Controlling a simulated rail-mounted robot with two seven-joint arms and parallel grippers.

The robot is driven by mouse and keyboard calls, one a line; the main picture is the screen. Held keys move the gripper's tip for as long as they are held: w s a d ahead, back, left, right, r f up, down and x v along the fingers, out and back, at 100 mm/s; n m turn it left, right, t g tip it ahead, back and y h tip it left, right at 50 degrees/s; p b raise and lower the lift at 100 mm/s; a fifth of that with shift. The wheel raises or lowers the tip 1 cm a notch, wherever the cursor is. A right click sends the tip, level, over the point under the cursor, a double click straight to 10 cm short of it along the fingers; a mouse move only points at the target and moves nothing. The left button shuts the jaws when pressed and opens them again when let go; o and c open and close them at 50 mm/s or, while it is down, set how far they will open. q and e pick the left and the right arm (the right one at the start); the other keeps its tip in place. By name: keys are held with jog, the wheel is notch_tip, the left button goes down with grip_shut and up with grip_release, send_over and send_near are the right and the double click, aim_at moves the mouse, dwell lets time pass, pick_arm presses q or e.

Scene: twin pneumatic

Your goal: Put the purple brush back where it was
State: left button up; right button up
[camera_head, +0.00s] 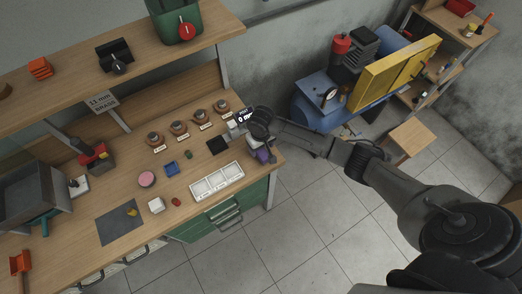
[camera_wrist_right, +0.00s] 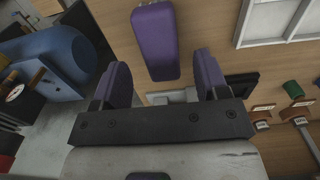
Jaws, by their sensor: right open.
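The purple brush (camera_wrist_right: 155,40) shows in the right wrist view as a long purple block over the wooden bench top, its near end just ahead of my fingers. My right gripper (camera_wrist_right: 161,66) is open, with one purple-padded finger on each side and a clear gap between them. The brush is not clasped; whether it rests on the bench I cannot tell. In the head view my right gripper (camera_head: 261,146) is over the bench's right end, where a purple patch shows; brush and finger pads cannot be told apart there. My left gripper is out of view.
A white compartment tray (camera_head: 191,190) lies close left of the gripper. A small display (camera_head: 244,116) and several round brown-based pieces stand behind. A grey mat (camera_head: 110,234) lies at the front left. A blue compressor (camera_head: 312,118) stands beyond the bench's right edge.

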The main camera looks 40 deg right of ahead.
aim_at(261, 151)
notch_tip(261, 151, up, 7)
jog(key=s+a+f+n+t+y, duration=0.1)
jog(key=s+a+f+n, duration=0.3)
jog(key=s+a, duration=0.7)
jog(key=s+d+r+t, duration=0.1)
jog(key=s+r+t, duration=0.1)
jog(key=s, duration=1.5)
jog(key=shift+s+d+r+t+h, duration=0.15)
jog(key=shift+s+r+t+h, duration=0.2)
jog(key=shift+r, duration=0.45)
